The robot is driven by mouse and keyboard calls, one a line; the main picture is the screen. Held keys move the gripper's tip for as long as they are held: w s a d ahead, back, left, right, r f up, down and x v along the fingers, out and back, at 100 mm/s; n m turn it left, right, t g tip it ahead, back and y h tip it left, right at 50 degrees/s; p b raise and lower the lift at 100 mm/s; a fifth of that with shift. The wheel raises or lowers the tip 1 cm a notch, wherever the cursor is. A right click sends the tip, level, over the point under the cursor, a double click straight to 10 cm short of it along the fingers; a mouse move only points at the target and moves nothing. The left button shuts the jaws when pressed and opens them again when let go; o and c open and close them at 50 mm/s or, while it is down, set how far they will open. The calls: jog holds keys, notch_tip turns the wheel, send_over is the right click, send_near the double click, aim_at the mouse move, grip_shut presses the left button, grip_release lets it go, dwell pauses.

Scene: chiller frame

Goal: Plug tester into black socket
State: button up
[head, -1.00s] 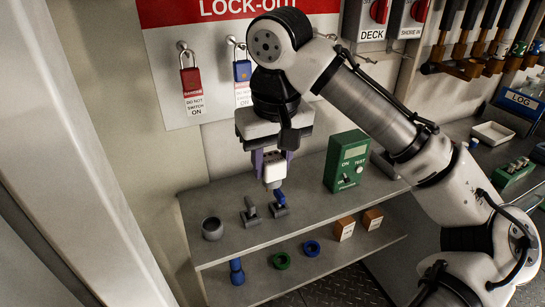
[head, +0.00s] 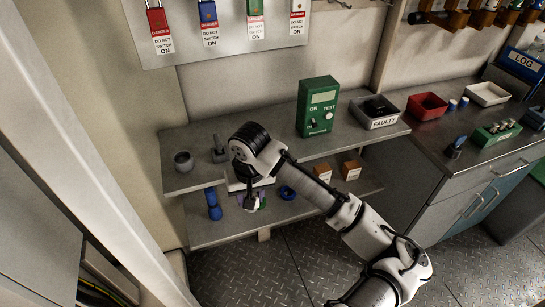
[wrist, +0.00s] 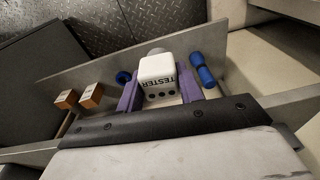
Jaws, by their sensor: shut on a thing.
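My gripper (head: 252,203) has purple fingers. It is down at the lower shelf (head: 215,233), mostly hidden behind my arm in the head view. In the wrist view the fingers (wrist: 158,88) are shut on the white tester (wrist: 160,72), a small box with "TESTER" lettering and dark holes. A blue ring (wrist: 123,78) lies to the left of the tester and a blue cylindrical connector (wrist: 203,70) to its right, both apart from it. I cannot pick out a black socket for certain; the area beneath the tester is hidden.
The upper shelf (head: 285,150) holds a grey round cup (head: 183,161), a grey upright fitting (head: 219,150), a green test box (head: 318,107) and a FAULTY tray (head: 374,113). Two orange-brown boxes (head: 351,170) stand right on the lower shelf. The chequered floor in front is clear.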

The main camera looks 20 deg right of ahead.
jog(key=w+a+f, duration=0.1)
jog(key=a+f, duration=0.3)
jog(key=f, duration=0.7)
jog(key=w+a+f, duration=0.1)
jog(key=a+f, duration=0.4)
jog(key=f, duration=0.7)
jog(key=shift+a, duration=0.2)
jog(key=shift+s+d, duration=0.15)
